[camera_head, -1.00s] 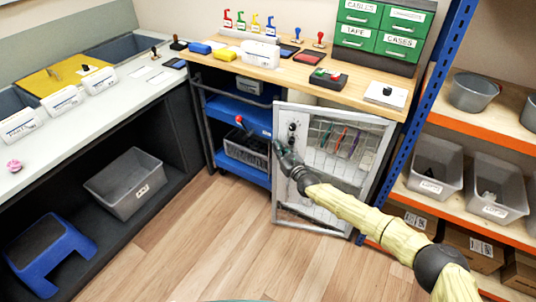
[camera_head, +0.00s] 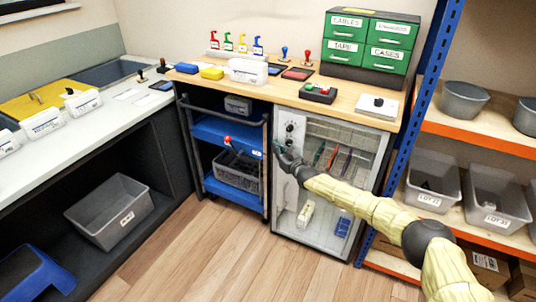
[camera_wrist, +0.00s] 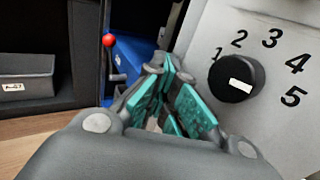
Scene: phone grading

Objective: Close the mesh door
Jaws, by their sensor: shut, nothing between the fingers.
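The mesh door (camera_head: 282,203) is a pale grey frame with a wire panel on the cabinet under the wooden bench. In the head view it lies close to flush with the cabinet front; I cannot tell whether a gap is left. A black knob (camera_head: 289,127) sits on its upper left; in the wrist view the knob (camera_wrist: 236,78) is ringed by the numbers 1 to 5. My gripper (camera_head: 278,148) is at the door's left edge, just below the knob. In the wrist view my gripper (camera_wrist: 170,98) has its teal-padded fingers together, empty, left of the knob panel. Fingertip contact is unclear.
A blue cart (camera_head: 222,132) with a red-knobbed lever (camera_head: 228,140) stands left of the door. An orange-and-blue shelf (camera_head: 476,131) with grey bins is at the right. Floor (camera_head: 215,250) in front is clear. Green drawers (camera_head: 372,45) stand on the bench.

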